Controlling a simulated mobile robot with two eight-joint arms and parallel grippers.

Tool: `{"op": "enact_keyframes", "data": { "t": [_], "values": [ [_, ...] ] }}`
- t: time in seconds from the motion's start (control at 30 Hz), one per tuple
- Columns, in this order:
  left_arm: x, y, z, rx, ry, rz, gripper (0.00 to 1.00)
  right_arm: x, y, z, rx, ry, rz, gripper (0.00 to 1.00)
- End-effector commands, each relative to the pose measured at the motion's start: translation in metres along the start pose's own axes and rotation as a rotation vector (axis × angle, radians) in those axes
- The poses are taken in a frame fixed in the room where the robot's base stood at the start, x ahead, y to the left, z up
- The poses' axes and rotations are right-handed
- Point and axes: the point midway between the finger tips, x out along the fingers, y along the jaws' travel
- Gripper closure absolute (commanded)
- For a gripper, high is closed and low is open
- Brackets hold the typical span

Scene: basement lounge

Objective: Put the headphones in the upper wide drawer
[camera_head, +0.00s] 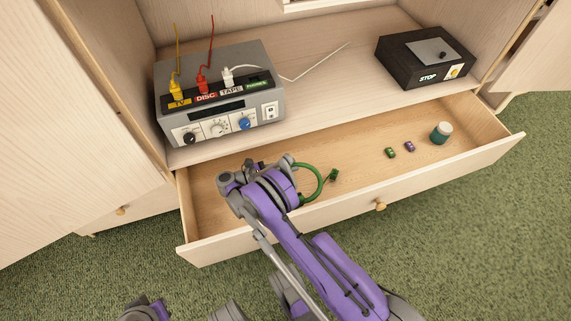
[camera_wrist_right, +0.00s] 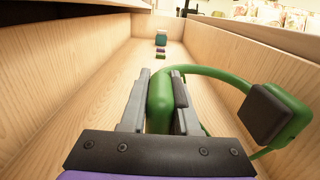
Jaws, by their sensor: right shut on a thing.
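In the right wrist view, the headphones (camera_wrist_right: 230,76) sit between the two grey fingers (camera_wrist_right: 160,100), and a dark ear pad shows at the right. The wide drawer (camera_head: 455,165) under the shelf is pulled open. The right gripper and the headphones are inside or just over its left half; whether they touch the floor is hard to tell. My left gripper is not seen.
At the drawer's right lie a small green item (camera_head: 390,153), a small purple item (camera_head: 409,146) and a teal jar (camera_head: 439,136) with a pale lid. A grey switch box (camera_head: 222,95) and a black STOP box (camera_head: 424,57) stand on the shelf above. The drawer's middle is clear.

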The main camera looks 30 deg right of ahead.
Motion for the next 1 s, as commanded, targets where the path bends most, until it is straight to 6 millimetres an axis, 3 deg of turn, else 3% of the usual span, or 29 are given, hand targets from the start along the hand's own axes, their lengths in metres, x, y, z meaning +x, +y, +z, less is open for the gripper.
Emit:
{"op": "enact_keyframes", "data": {
  "t": [0.1, 0.27, 0.53, 1.0],
  "values": [
    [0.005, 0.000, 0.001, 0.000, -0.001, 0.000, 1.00, 0.000, 0.000, -0.021, 0.000, -0.001, 0.000, 1.00],
    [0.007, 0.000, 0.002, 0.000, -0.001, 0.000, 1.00, 0.000, 0.003, -0.029, 0.000, -0.001, 0.000, 1.00],
    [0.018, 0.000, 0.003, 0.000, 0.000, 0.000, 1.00, 0.000, 0.043, -0.032, 0.000, 0.000, 0.001, 1.00],
    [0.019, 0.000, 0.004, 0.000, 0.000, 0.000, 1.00, 0.000, 0.040, -0.044, 0.000, -0.001, 0.001, 1.00]
  ]
}}
